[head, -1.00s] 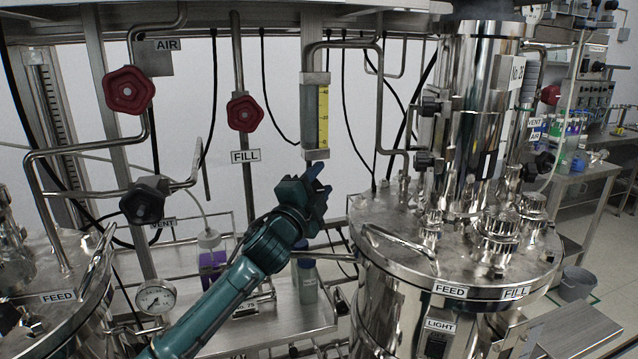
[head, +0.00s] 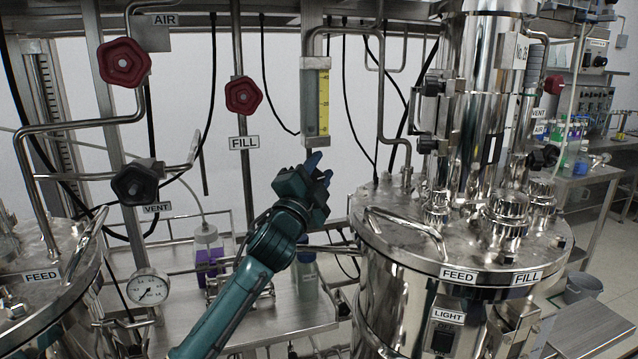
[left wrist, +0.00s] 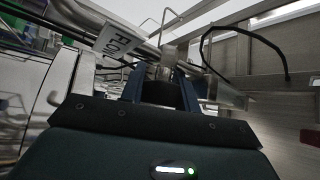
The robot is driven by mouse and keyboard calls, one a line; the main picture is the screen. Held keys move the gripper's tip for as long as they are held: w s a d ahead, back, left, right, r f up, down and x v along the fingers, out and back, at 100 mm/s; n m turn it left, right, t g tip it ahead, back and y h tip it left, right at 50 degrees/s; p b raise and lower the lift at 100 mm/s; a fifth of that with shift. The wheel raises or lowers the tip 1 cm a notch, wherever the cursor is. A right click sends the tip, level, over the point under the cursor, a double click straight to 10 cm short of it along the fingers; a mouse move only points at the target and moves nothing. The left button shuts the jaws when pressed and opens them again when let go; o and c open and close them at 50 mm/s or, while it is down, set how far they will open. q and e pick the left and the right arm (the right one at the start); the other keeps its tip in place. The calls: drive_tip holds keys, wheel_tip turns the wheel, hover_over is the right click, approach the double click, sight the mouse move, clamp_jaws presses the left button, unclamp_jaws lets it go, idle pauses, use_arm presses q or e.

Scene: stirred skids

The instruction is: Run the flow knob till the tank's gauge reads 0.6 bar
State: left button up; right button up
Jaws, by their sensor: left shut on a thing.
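My left gripper (head: 318,165) is just below the flow meter (head: 316,100), a yellow-scaled sight tube on a steel pipe. In the left wrist view its blue fingers close on a dark knob (left wrist: 160,93), beside a tilted label (left wrist: 118,40) whose visible letters look like FLO. In the head view the gripper hides this flow knob. A round white dial gauge (head: 148,287) stands at the lower left, by the left tank (head: 40,275). Its needle is too small to read surely. My right gripper is out of view.
Red handwheels stand by the AIR (head: 165,20) and FILL (head: 243,143) labels, and a black knob (head: 136,182) by VENT. A bottle with purple liquid (head: 208,250) stands on a steel shelf behind my arm. A large steel tank (head: 460,235) stands close at right.

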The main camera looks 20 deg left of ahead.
use_arm(q)
drive_tip(key=o, duration=1)
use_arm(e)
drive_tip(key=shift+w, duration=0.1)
use_arm(q)
drive_tip(key=shift+s+f, duration=0.15)
drive_tip(key=shift+s, duration=0.05)
drive_tip(key=b+v, duration=0.2)
drive_tip(key=v, duration=1)
drive_tip(key=shift+s+a, duration=0.15)
drive_tip(key=shift+s, duration=0.2)
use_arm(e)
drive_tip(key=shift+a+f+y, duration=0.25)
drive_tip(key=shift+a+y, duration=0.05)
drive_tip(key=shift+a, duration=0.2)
